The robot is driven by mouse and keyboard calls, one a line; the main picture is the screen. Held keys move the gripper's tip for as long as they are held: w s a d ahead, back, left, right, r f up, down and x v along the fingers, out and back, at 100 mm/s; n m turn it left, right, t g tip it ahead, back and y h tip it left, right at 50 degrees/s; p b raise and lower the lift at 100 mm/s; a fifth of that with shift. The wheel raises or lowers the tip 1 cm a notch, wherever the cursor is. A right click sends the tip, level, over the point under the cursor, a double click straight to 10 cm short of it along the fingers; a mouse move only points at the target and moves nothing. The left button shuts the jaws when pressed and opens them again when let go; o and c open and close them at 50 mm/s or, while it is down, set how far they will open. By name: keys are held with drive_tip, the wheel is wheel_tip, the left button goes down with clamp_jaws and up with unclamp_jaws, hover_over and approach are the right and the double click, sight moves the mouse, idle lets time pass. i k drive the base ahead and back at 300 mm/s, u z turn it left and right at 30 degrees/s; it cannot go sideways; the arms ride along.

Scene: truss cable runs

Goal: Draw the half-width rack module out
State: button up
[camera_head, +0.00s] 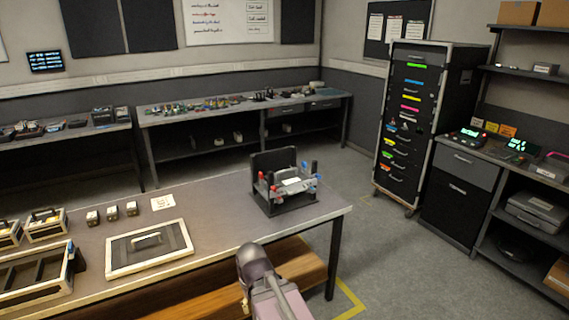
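A tall dark rack (384,154) with a pale frame stands on casters at the right of the camera_head view. Its front holds stacked units with coloured strips in green, blue, yellow, pink and orange. Which of them is the half-width module, I cannot tell at this size. On the near table, a dark open-topped holder (287,208) with an upright back plate carries a light piece and red and blue parts. Part of my arm shows at the bottom centre, in front of the table. My gripper's fingers do not show, and nothing held is visible.
The near table (220,215) bears a framed panel with a handle (150,244), small blocks, a white card and boxes at left. Benches line the back wall. A right-hand bench (483,180) has drawers and devices. Open floor (390,260) lies between table and rack.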

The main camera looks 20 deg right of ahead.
sight(293, 180)
drive_tip(key=k, duration=1.05)
drive_tip(key=u, duration=0.35)
drive_tip(key=i, duration=1.9)
drive_tip(key=z, duration=0.95)
drive_tip(key=i, duration=0.75)
drive_tip(key=z, duration=0.4)
